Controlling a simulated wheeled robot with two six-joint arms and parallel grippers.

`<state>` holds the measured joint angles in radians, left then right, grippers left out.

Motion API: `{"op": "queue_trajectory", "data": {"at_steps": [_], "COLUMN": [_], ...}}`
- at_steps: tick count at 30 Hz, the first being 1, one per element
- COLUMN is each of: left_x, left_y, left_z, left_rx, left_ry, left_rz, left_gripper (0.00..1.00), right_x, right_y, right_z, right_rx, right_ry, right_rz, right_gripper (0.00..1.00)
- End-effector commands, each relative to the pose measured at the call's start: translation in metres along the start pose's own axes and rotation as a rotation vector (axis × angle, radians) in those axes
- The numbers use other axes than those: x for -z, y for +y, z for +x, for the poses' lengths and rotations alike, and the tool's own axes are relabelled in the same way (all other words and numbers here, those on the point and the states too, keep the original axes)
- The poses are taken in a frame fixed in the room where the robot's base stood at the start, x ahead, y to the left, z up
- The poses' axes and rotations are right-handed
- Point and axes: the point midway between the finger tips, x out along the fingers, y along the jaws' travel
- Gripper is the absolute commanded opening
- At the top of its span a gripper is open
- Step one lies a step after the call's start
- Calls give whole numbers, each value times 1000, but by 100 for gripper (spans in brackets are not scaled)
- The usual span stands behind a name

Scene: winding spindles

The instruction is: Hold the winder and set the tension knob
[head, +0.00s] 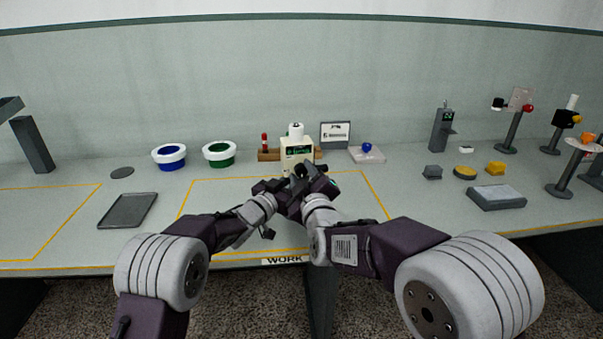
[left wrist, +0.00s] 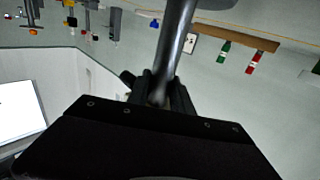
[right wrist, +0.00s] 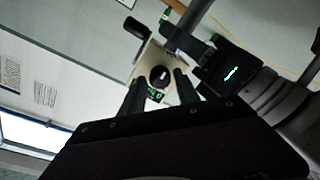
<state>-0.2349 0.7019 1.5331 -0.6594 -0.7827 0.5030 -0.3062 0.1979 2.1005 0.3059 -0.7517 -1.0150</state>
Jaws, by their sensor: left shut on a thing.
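The winder (head: 297,153) is a cream box with a green display and a white spool on top, at the back middle of the table. The right wrist view shows its front with the dark round tension knob (right wrist: 160,76). My right gripper (right wrist: 158,82) is open, one finger on each side of the knob; I cannot tell if they touch it. My left gripper (left wrist: 160,92) is shut on a grey post (left wrist: 176,45). This post also shows beside the winder in the right wrist view (right wrist: 194,14). In the head view my arms hide the winder's lower front.
Blue (head: 169,157) and green (head: 219,154) bowls and a grey tray (head: 127,210) are at left. A blue knob on a pale plate (head: 367,155) is at right.

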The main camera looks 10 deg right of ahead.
Motion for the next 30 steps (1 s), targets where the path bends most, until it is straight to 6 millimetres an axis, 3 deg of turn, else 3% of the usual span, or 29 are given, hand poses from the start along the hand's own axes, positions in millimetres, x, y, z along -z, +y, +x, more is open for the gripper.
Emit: {"op": "queue_trajectory", "data": {"at_steps": [1, 11, 15, 30], "left_x": [-8, -9, -9, -9], "left_y": [0, 0, 0, 0], "left_z": [0, 0, 0, 0], "left_rx": [0, 1, 1, 1], "left_ry": [-17, -17, -18, -18], "left_rz": [-3, -3, -3, -3], "left_gripper": [0, 0, 0, 0], "right_x": [-1, -1, -1, 0], "right_y": [-1, -1, -1, 0], "right_z": [5, 10, 10, 10], "right_rx": [0, 1, 1, 0], "right_ry": [-1, 0, 0, 1], "right_rz": [0, 1, 1, 124], "right_gripper": [38, 38, 0, 0]}}
